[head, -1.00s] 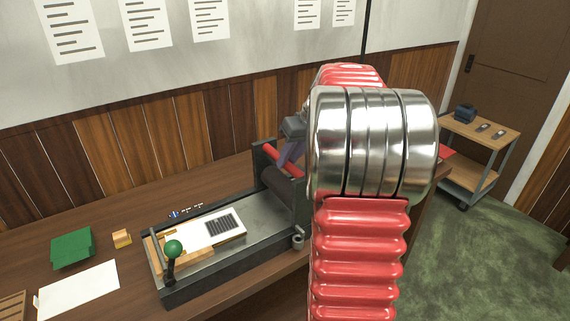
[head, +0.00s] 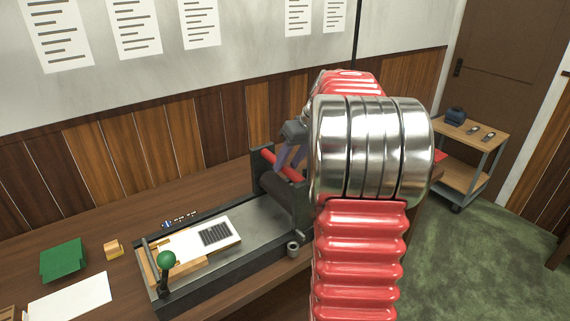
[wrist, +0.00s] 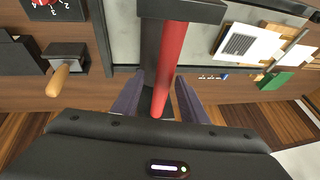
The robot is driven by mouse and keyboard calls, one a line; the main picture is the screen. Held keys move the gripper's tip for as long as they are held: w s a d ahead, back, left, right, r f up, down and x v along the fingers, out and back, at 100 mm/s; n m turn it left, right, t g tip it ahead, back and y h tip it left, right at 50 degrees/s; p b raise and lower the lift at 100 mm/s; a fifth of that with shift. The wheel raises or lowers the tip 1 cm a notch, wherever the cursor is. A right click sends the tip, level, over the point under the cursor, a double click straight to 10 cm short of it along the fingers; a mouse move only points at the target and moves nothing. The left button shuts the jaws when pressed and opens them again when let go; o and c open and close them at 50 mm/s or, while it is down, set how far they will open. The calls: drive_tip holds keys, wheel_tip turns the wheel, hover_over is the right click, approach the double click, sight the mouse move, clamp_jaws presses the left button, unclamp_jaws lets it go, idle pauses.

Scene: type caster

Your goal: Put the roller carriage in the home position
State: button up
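The roller carriage (head: 279,184) has dark end posts, a dark roller and a red bar (head: 280,164). It stands at the right end of the grey press bed (head: 255,222), partly hidden behind my arm in the head view. My gripper (head: 293,143) is over the carriage from the far side. In the wrist view the red bar (wrist: 170,55) runs between the two purple fingers of my gripper (wrist: 158,92). Gaps show between the bar and the fingers, so the gripper looks open and not closed on it.
A green-knobbed lever (head: 166,262) and a white sheet with a dark type block (head: 215,235) are at the bed's left. A green block (head: 64,259), a small orange block (head: 113,250) and white paper (head: 70,298) lie further left. A small cup (head: 293,249) stands by the bed's front edge.

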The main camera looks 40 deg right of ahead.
drive_tip(key=shift+s+r, duration=0.1)
drive_tip(key=v, duration=1.3)
drive_tip(key=shift+r, duration=0.15)
drive_tip(key=shift+d, duration=0.1)
